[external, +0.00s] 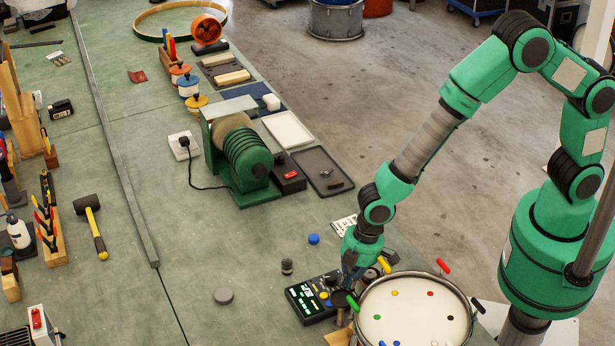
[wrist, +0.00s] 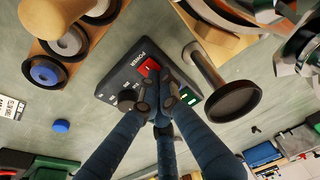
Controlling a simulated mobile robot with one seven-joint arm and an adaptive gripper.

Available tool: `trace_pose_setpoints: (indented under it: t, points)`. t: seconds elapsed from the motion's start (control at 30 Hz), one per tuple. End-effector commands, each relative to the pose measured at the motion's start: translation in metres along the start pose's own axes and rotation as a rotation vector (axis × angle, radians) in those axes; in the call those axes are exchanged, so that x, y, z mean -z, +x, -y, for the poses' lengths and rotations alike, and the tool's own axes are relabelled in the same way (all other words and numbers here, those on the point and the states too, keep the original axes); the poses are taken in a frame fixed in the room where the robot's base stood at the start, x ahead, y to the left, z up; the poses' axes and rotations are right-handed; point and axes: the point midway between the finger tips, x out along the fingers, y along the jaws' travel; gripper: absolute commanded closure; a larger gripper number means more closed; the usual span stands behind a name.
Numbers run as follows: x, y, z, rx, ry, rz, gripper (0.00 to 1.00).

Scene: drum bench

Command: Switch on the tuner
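The tuner (external: 304,306) is a black box on the near right of the bench, beside the drum. Its face shows lit green characters and a yellow knob. In the wrist view the tuner (wrist: 118,86) bears the word POWER next to a red rocker switch (wrist: 148,66); small green lights show at its other end. My gripper (wrist: 163,92) has its dark blue fingers brought together, with nothing seen between them. The fingertips are over the tuner, right by the red switch; I cannot tell whether they touch it. In the external view my gripper (external: 347,289) hides the tuner's right end and the switch.
The drum (external: 415,308) with coloured dots and pegs stands close at the right. A small dark cylinder (external: 287,266), a grey disc (external: 223,296) and a blue cap (external: 314,239) lie nearby. A green motor machine (external: 236,152) stands farther back. The bench left of the tuner is mostly clear.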

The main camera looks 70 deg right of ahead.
Motion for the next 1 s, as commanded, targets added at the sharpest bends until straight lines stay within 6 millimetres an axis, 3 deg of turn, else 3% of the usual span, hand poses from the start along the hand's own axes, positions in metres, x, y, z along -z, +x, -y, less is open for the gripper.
trace_pose_setpoints:
  t: [0.57, 0.77, 1.0]
  points:
    - [0.002, -0.005, 0.0, 0.0, 0.0, 0.0, 1.0]
    - [0.004, -0.022, 0.0, 0.0, 0.0, 0.0, 1.0]
    - [0.004, -0.056, 0.0, 0.0, 0.0, -0.002, 1.0]
